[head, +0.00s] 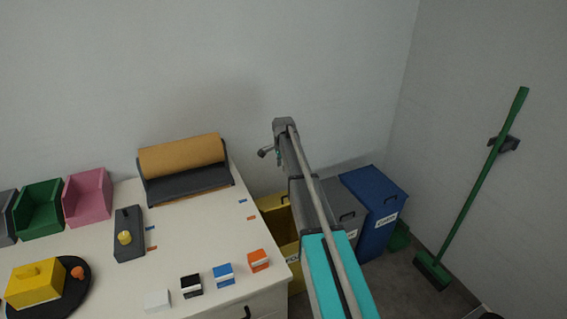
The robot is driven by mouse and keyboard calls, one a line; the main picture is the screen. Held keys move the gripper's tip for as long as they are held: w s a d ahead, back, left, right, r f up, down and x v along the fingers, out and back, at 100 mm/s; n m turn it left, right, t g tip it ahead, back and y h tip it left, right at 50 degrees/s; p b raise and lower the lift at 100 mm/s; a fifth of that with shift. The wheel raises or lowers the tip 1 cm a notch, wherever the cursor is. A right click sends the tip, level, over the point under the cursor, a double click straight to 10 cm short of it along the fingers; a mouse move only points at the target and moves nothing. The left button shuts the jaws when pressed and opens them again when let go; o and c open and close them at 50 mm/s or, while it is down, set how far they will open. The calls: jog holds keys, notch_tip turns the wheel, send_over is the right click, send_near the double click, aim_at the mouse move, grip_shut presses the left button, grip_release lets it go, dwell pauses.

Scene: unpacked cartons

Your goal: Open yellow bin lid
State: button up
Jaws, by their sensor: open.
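The yellow bin (291,277) stands on the floor just right of the worktop, partly hidden by the worktop and my arm. Its yellow lid (270,201) looks raised, with a dark handle (284,199) on it and a shaded brownish-yellow opening below. How far the lid is tilted is hard to tell. My gripper (270,154) is small and partly hidden at the far end of my arm. It is open, appears empty, and shows above the lid in the picture, apart from it.
A grey bin (340,192) and a blue bin (375,190) stand right of the yellow one, lids down. The white worktop (190,240) holds a paper roll (180,155), coloured trays and small blocks. A green broom (480,185) leans at the right wall.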

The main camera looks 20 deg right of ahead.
jog(key=s+a+n, duration=0.4)
jog(key=s+n, duration=0.1)
jog(key=s, duration=0.7)
jog(key=s+a+n, duration=0.5)
jog(key=s, duration=0.8)
jog(key=s+a+n, duration=0.4)
jog(key=s+n, duration=0.1)
jog(key=s, duration=0.7)
jog(key=shift+s+a+g, duration=0.15)
jog(key=shift+s+g, duration=0.15)
jog(key=shift+s, duration=0.1)
jog(key=shift+s, duration=0.1)
